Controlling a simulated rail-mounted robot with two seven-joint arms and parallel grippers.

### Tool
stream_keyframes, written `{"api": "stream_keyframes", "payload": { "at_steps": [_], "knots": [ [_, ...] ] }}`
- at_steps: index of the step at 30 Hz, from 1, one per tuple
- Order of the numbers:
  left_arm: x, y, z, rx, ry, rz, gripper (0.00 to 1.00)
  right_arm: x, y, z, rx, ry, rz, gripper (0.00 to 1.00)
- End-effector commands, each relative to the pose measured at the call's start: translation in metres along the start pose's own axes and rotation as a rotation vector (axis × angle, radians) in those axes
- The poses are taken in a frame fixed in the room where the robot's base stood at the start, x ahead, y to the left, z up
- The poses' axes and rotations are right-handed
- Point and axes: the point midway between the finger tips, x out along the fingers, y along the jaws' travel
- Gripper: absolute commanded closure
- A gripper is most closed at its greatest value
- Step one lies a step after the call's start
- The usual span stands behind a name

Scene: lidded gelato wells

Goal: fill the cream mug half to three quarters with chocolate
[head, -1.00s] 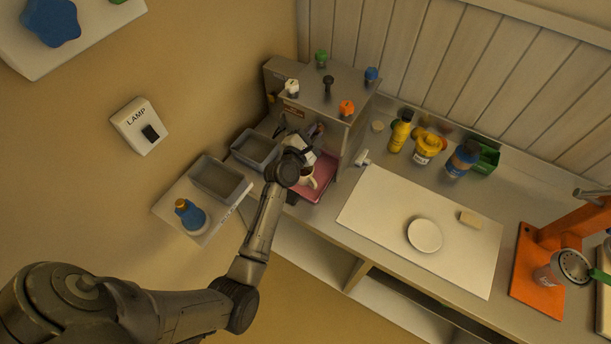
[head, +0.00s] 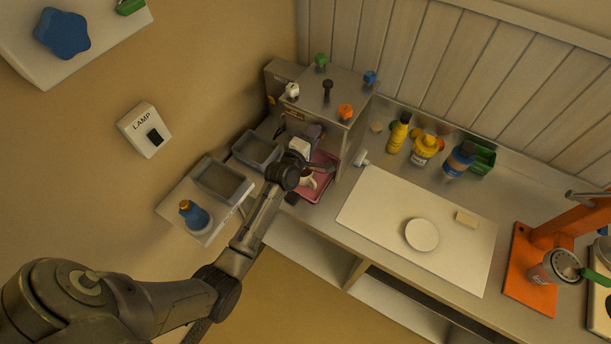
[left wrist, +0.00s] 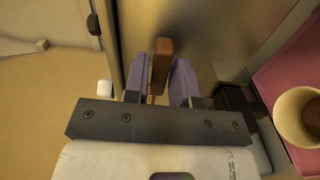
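The cream mug (head: 306,181) stands upright on a pink tray (head: 325,190) at the front of the dispenser. In the left wrist view the cream mug (left wrist: 303,116) is cut by the right edge and shows brown inside; I cannot tell the level. My left gripper (head: 309,142) is at the dispenser front, above and beside the mug. In the left wrist view the purple-padded fingers of my left gripper (left wrist: 159,82) close in on both sides of a brown lettered lever (left wrist: 161,58). My right gripper is not in view.
The metal dispenser (head: 343,101) has several coloured knobs on top. Grey wells (head: 222,180) and a blue bottle (head: 195,214) are to the left. A white board (head: 385,215) with a plate (head: 422,234), several bottles (head: 398,134) and an orange stand (head: 527,275) are to the right.

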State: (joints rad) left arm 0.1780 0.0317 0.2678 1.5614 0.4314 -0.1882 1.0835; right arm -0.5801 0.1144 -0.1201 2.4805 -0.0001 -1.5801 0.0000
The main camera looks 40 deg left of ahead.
Motion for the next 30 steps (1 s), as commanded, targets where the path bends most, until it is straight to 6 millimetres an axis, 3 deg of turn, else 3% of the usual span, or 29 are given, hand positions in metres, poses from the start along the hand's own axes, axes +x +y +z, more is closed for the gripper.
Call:
{"api": "stream_keyframes", "payload": {
  "at_steps": [5,13,30],
  "knots": [
    [0.0,0.0,0.0,-0.003,0.0,0.0,0.6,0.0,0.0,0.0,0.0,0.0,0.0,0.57],
    [-0.003,0.001,0.0,-0.005,0.0,-0.001,0.6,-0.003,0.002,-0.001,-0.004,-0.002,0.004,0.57],
    [-0.057,0.001,0.0,-0.006,0.0,-0.001,0.6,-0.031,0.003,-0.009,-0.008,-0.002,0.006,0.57]
  ]
}}
